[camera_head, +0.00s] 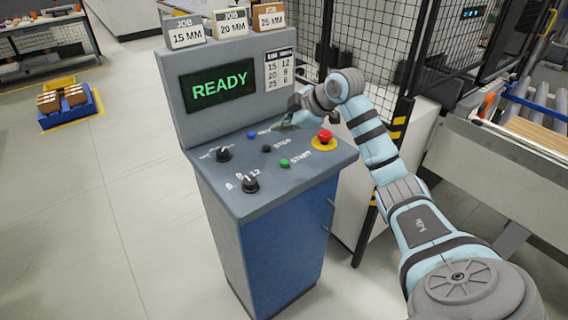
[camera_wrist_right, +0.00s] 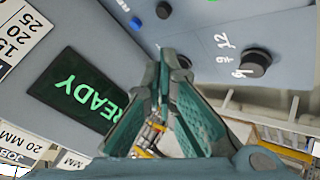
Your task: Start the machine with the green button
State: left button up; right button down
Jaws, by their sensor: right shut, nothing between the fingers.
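The green button (camera_head: 284,163), labelled START, sits on the sloped top of the control console (camera_head: 240,195). The console screen (camera_head: 218,86) reads READY in green, and it also shows in the right wrist view (camera_wrist_right: 75,92). My right gripper (camera_head: 287,124) hangs over the back of the panel, in front of the screen's right side, up and behind the green button and apart from it. In the right wrist view its fingers (camera_wrist_right: 172,62) meet at the tips with nothing held. My left gripper is not in view.
Near the green button are a black STOP button (camera_head: 266,149), a blue button (camera_head: 251,135), a red emergency stop (camera_head: 324,137) on yellow, and two black knobs (camera_head: 250,184). Job cards (camera_head: 230,23) stand on top. A mesh fence (camera_head: 370,40) rises behind.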

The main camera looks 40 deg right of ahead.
jog(key=b, duration=0.6)
send_over(283, 163)
notch_tip(283, 163, down, 7)
jog(key=shift+f, duration=0.6)
dwell(0.5)
jog(key=shift+f, duration=0.4)
